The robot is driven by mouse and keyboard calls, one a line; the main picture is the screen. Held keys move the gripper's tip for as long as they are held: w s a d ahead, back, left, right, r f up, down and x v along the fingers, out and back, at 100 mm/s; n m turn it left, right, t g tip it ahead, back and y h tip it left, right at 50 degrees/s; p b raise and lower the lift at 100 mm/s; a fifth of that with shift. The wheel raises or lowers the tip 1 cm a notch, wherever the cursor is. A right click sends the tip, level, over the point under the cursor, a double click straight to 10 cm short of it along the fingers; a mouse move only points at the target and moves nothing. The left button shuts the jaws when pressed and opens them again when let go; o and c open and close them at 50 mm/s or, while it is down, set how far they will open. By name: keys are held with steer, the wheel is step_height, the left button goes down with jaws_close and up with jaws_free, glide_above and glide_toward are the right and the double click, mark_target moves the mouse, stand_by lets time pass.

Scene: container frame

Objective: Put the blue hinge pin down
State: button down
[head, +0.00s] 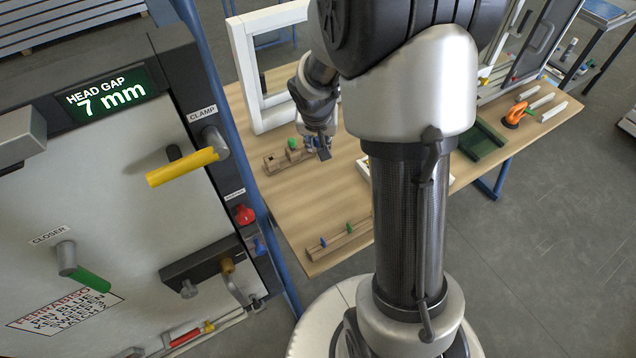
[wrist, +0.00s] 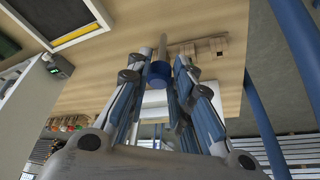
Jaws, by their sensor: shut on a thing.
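My gripper (head: 323,150) is above the wooden table, next to a wooden block (head: 275,163) with a green-headed pin (head: 292,144) on it. In the wrist view my gripper (wrist: 160,78) is shut on the blue hinge pin (wrist: 159,72). Its blue head is between the fingers and its grey shaft points away from my palm. A wooden block with holes (wrist: 208,50) lies just right of the shaft in that view. I cannot tell whether the shaft touches anything. My gripper mostly hides the held pin in the head view.
Another wooden block (head: 340,243) at the table's near edge carries a blue-headed and a green-headed pin. A white frame (head: 242,75) stands at the back left. A machine panel (head: 110,200) reading 7 mm stands left. A green tray (head: 482,146) lies right; bare table (head: 300,205) lies between the blocks.

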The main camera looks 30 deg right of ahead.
step_height(320, 180, down, 16)
steer(key=b, duration=0.9)
steer(key=shift+b, duration=0.3)
steer(key=shift+f, duration=0.15)
steer(key=c, duration=1.4)
jaws_free()
